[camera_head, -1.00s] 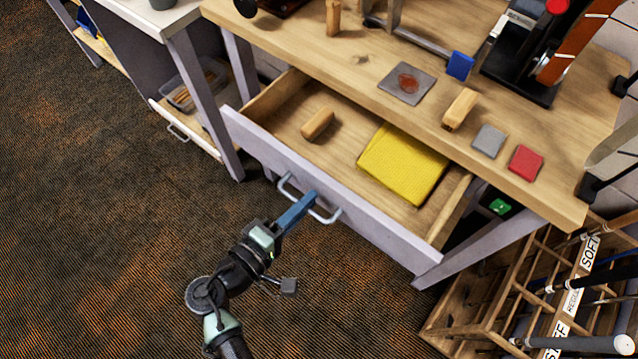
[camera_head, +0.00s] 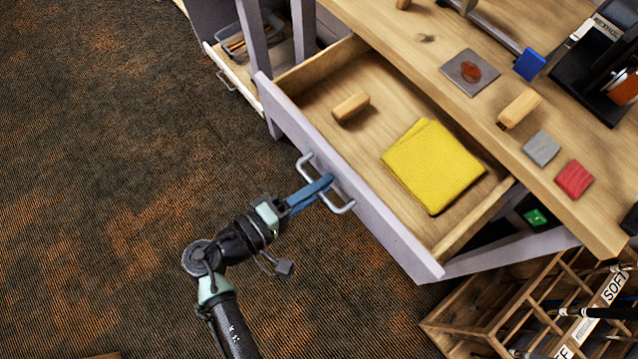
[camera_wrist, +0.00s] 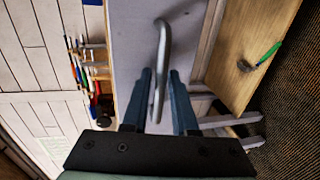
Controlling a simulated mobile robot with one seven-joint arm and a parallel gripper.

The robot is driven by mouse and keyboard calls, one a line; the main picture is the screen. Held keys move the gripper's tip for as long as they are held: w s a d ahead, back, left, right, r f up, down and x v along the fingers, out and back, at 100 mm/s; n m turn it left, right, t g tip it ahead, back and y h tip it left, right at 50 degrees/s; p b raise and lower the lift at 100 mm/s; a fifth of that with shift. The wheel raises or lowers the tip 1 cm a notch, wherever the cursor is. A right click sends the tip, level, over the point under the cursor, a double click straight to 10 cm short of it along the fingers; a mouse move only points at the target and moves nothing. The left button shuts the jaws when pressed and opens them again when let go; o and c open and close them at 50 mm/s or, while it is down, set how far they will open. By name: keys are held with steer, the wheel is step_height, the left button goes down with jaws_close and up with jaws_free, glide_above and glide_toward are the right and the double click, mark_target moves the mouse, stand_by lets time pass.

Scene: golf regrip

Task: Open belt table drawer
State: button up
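The belt table drawer (camera_head: 345,190) is pulled out from under the wooden tabletop (camera_head: 400,45), with its inside in plain view. Its pale front carries a grey bar handle (camera_head: 341,208). My gripper (camera_head: 325,184) is at the handle, its two blue fingers slightly apart. In the wrist view my gripper (camera_wrist: 162,78) has one finger on each side of the handle (camera_wrist: 163,45), with visible gaps, so it looks open around the bar. Inside the drawer lie a folded yellow cloth (camera_head: 433,167) and a small wooden block (camera_head: 351,107).
On the tabletop are a grey plate (camera_head: 469,72), a blue block (camera_head: 530,64), a wooden block (camera_head: 519,108), and grey and red pads (camera_head: 575,180). A wooden club rack (camera_head: 480,310) stands at lower right. The carpet (camera_head: 110,170) at left is clear.

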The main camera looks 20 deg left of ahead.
stand_by(0.4)
steer(key=v, duration=1.3)
